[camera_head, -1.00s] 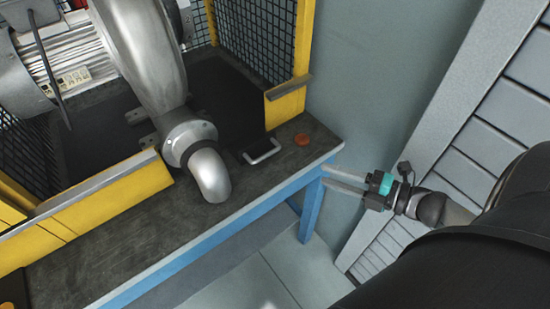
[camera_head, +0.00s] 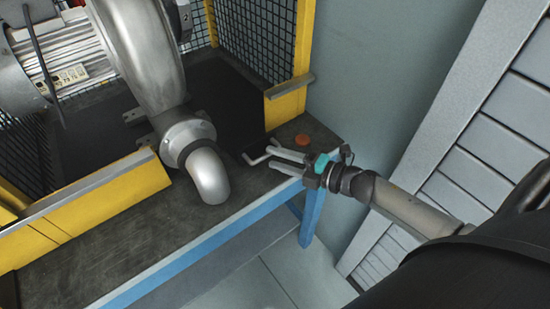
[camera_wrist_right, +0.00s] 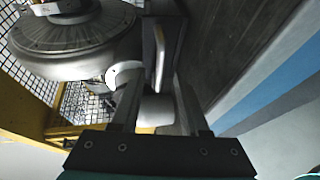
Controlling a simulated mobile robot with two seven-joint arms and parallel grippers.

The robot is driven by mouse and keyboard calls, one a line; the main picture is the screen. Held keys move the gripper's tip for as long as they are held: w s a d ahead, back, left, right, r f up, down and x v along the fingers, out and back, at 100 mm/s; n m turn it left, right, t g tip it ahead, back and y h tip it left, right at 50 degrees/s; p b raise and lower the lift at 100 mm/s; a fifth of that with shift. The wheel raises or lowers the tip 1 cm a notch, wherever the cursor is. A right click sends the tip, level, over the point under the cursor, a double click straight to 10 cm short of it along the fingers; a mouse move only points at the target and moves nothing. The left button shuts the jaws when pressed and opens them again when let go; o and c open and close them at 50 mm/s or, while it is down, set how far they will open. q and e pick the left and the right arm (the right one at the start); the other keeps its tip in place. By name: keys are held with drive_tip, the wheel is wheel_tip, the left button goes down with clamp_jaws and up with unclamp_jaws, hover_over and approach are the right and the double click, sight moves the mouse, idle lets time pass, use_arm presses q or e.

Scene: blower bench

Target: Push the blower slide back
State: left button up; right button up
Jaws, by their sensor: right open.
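The blower slide (camera_head: 228,103) is a dark flat plate beside the blower (camera_head: 145,60), with a light metal handle (camera_head: 254,160) at its front end. The handle also shows in the right wrist view (camera_wrist_right: 159,55). My right gripper (camera_head: 269,157) is open, with its fingertips at the right end of the handle in the head view, partly covering it. In the right wrist view, the handle lies ahead of the fingertips, lined up with the gap between them; contact cannot be told. My left gripper is not in view.
The blower's bent metal outlet (camera_head: 209,176) stands left of the handle. Yellow guard posts (camera_head: 287,101) and mesh enclose the blower. The bench front edge is blue (camera_head: 200,249); its top is clear at the front left.

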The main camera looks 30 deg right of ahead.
drive_tip(key=shift+w+a+f, duration=0.1)
drive_tip(key=shift+w+a, duration=0.2)
drive_tip(key=shift+w, duration=0.15)
drive_tip(key=shift+c, duration=0.3)
clamp_jaws()
idle(0.9)
